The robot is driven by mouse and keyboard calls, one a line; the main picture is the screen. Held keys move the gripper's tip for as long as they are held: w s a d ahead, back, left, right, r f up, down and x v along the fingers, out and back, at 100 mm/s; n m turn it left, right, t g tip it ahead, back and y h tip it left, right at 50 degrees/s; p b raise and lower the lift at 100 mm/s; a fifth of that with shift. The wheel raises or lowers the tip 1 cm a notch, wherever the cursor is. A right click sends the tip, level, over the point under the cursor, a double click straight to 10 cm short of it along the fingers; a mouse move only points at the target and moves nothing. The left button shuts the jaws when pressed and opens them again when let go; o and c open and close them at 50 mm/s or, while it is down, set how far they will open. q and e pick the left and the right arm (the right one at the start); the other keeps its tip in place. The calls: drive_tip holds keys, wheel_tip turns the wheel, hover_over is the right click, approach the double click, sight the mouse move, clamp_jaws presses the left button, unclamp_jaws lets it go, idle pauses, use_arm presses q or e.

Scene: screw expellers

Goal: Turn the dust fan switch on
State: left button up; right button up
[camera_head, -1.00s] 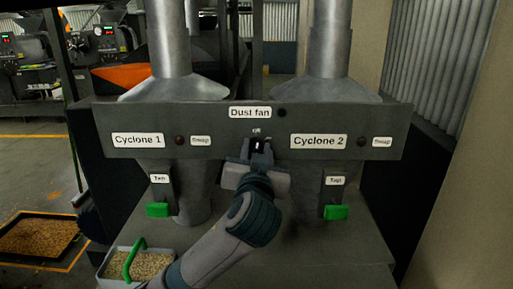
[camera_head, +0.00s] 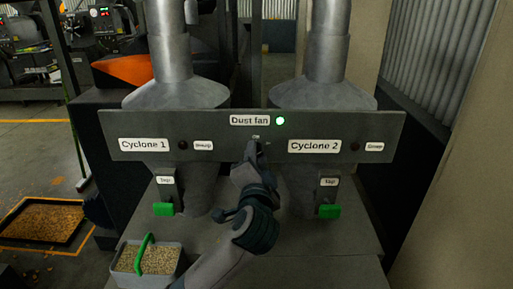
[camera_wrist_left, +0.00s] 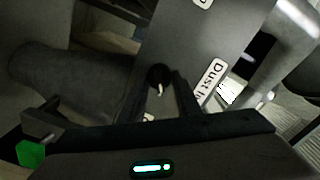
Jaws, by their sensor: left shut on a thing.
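The dust fan switch sits under the "Dust fan" label (camera_head: 249,120) on the grey panel (camera_head: 405,125). In the left wrist view a dark round piece with a small pale lever (camera_wrist_left: 160,88) shows there. The lamp (camera_head: 280,121) right of the label glows green. My left gripper (camera_head: 254,152) is at the switch, with its narrow fingers (camera_wrist_left: 170,98) shut on it. The fingers hide much of the switch in the head view. My right gripper is in neither view.
Cyclone 1 (camera_head: 144,145) and Cyclone 2 (camera_head: 314,146) labels flank the switch, each with a dark lamp. Green slide handles (camera_head: 164,209) (camera_head: 330,211) stick out below. A grain box (camera_head: 182,262) with a green handle stands at lower left.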

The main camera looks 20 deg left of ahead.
use_arm(q)
drive_tip(key=shift+m, duration=0.4)
drive_tip(key=o, duration=1)
drive_tip(key=shift+p+v, duration=1.65)
drive_tip(key=shift+v, duration=7.1)
